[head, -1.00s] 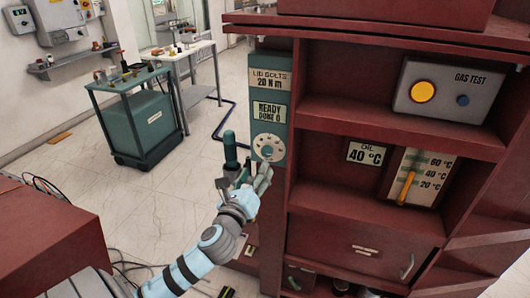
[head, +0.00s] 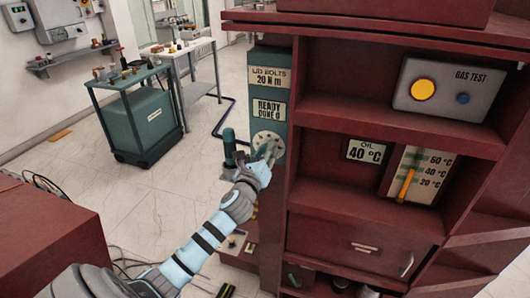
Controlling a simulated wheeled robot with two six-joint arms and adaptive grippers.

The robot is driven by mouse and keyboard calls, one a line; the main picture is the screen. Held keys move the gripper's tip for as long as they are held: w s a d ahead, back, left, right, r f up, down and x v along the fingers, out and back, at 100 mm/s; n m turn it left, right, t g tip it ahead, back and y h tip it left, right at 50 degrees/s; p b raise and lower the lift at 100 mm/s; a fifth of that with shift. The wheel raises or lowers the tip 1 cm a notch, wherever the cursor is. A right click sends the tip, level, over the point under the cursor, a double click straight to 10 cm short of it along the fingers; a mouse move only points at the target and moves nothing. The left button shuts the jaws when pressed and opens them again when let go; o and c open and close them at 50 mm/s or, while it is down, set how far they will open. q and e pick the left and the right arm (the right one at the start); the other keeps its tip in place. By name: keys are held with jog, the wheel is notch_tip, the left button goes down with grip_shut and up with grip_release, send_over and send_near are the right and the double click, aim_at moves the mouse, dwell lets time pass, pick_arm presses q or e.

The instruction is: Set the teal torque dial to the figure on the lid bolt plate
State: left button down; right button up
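The torque dial (head: 264,138) is a pale round face with dark marks on the teal panel at the left edge of the red cabinet. The lid bolt plate (head: 269,77) above it reads "LID BOLTS 20 N m". My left gripper (head: 268,156) is at the dial's lower right, and its fingertips cover part of the face. I cannot tell whether they touch the dial or how far apart they are. The dial's setting is too small to read. My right gripper is not in view.
A plate (head: 269,110) between bolt plate and dial reads "READY" with a "DONE" line. A dark teal upright handle (head: 229,146) stands just left of my gripper. Cabinet shelves hold a gas test box (head: 446,90) and an oil gauge (head: 418,174).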

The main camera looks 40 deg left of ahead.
pick_arm(q)
jog(key=shift+n, duration=0.4)
jog(key=n+b, duration=0.3)
jog(key=n, duration=1.4)
jog(key=n+h+b, duration=0.1)
jog(key=n+b, duration=0.2)
jog(key=n, duration=1.4)
jog(key=shift+f, duration=0.2)
jog(key=shift+n, duration=0.3)
jog(key=c, duration=1.2)
grip_release()
jog(key=shift+r, duration=0.1)
jog(key=shift+c, duration=0.2)
